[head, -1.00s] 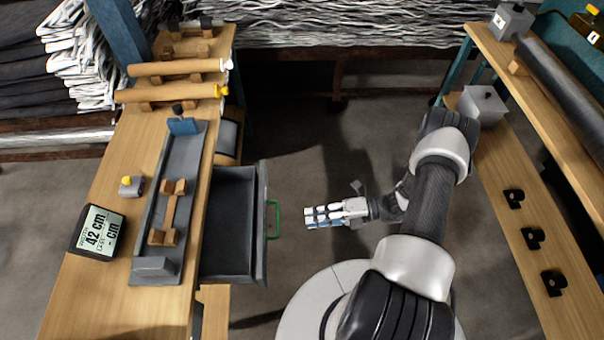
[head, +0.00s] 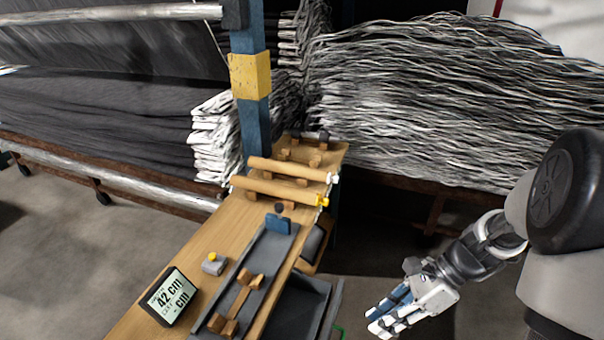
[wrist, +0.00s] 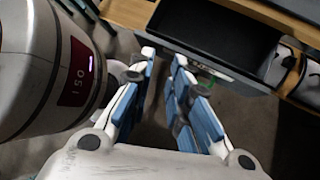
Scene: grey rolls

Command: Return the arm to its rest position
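My gripper (head: 386,314) has white fingers with blue pads and hangs at the lower right of the head view, in free space right of the workbench. In the wrist view my gripper (wrist: 164,58) has its fingers apart, with a narrow gap between the tips and nothing held there. My arm bends down to it from the right edge of the head view. Its upper part is cut off by the frame.
An open grey drawer (head: 304,303) juts from the wooden bench (head: 228,232), left of my gripper; it also shows in the wrist view (wrist: 213,32). Two wooden rolls (head: 272,190) lie on the bench. Stacked grey material (head: 450,95) fills the back.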

